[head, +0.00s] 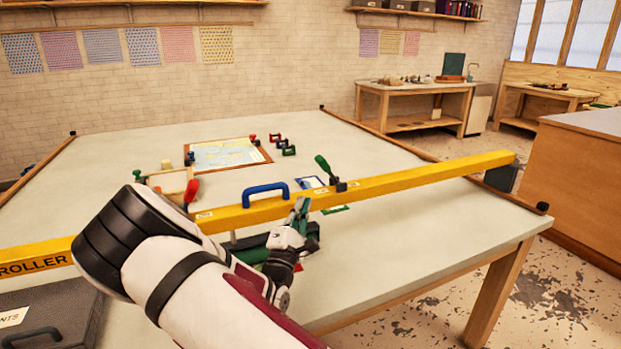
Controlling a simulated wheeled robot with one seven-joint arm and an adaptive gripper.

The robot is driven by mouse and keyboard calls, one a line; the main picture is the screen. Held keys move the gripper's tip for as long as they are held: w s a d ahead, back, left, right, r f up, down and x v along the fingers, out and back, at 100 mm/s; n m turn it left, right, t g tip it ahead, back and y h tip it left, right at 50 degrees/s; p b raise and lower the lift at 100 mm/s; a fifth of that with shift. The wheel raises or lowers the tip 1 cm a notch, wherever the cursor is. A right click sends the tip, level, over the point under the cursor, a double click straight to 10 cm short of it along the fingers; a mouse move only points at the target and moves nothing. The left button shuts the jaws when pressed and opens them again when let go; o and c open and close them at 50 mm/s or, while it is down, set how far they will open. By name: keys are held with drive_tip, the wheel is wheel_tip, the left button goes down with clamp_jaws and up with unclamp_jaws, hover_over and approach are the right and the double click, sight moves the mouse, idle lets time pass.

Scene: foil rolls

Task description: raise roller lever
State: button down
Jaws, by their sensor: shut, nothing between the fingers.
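A long yellow beam (415,183) crosses the table and carries the word "ROLLER" at its left end. A blue handle (265,191) stands on the beam. A lever with a green grip (323,166) rises tilted from a dark mount on the beam, right of the blue handle. A red-tipped lever (191,190) stands at the beam's left part. I cannot tell which of these is the roller lever. My gripper (300,210) is shut and empty, in front of the beam, right of the blue handle and lower left of the green grip. My arm hides part of the beam.
Dark and green parts (254,248) lie under the beam beside my gripper. A framed sheet (228,154) and small red, green and blue clamps (283,145) lie behind it. A grey case (60,318) is at the lower left. The table's right part (410,235) is clear.

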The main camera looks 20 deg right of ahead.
sight(328, 170)
drive_tip(key=x, duration=1)
drive_tip(key=shift+d+r+p, duration=0.1)
drive_tip(key=shift+r+p, duration=0.05)
drive_tip(key=shift+p, duration=0.15)
drive_tip(key=shift+d+r+m+g, duration=0.1)
drive_tip(key=shift+r+m+g, duration=0.05)
drive_tip(key=shift+m+g, duration=0.25)
